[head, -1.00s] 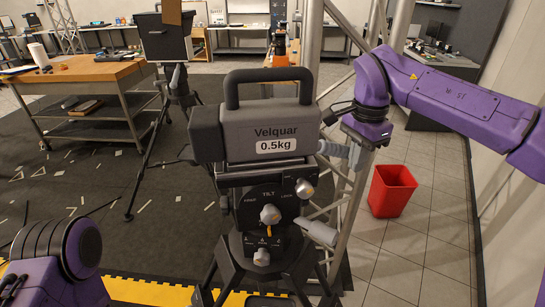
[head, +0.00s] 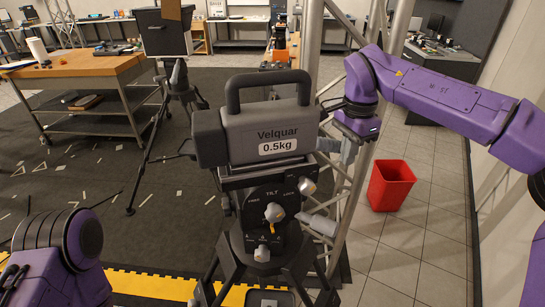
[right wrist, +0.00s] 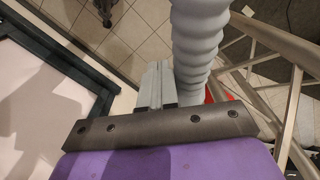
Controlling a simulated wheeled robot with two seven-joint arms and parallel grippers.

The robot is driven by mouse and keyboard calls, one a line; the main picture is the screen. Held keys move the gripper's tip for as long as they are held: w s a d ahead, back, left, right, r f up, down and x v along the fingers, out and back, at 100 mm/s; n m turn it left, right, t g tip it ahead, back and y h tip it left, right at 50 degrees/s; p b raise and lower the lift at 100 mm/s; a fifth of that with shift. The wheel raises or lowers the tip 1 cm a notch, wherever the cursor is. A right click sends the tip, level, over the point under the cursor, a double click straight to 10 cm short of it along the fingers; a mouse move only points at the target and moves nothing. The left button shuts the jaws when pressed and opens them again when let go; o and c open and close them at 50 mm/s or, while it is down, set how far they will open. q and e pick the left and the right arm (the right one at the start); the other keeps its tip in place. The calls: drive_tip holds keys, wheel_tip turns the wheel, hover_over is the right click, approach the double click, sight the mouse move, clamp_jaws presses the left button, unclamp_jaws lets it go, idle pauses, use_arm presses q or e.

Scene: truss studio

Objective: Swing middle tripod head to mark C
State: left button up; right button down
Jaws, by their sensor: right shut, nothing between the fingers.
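The middle tripod head (head: 270,208) carries a grey camera body (head: 269,135) labelled "Velquar 0.5kg". Its dark front plate reads TILT and has several light grey knobs, with a small yellow pointer below. A light grey cylinder (head: 319,224) sticks out at its lower right. My right gripper (head: 348,150) is just right of the camera body, shut and empty. In the right wrist view its shut fingers (right wrist: 155,85) are beside a ribbed grey handle (right wrist: 200,40); whether they touch cannot be told. I cannot make out mark C. My left gripper is out of view.
A metal truss (head: 352,200) stands close behind the head on the right. A red bin (head: 390,186) is on the tiled floor further right. Another tripod (head: 178,85) and a wooden workbench (head: 75,68) stand at the back left.

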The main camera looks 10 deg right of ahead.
drive_tip(key=shift+w+a+p, duration=0.25)
drive_tip(key=shift+w+p, duration=0.2)
drive_tip(key=shift+p, duration=0.1)
drive_tip(key=shift+w+a+p, duration=0.2)
drive_tip(key=shift+w+p, duration=0.25)
drive_tip(key=shift+p, duration=0.05)
drive_tip(key=shift+w+a, duration=0.1)
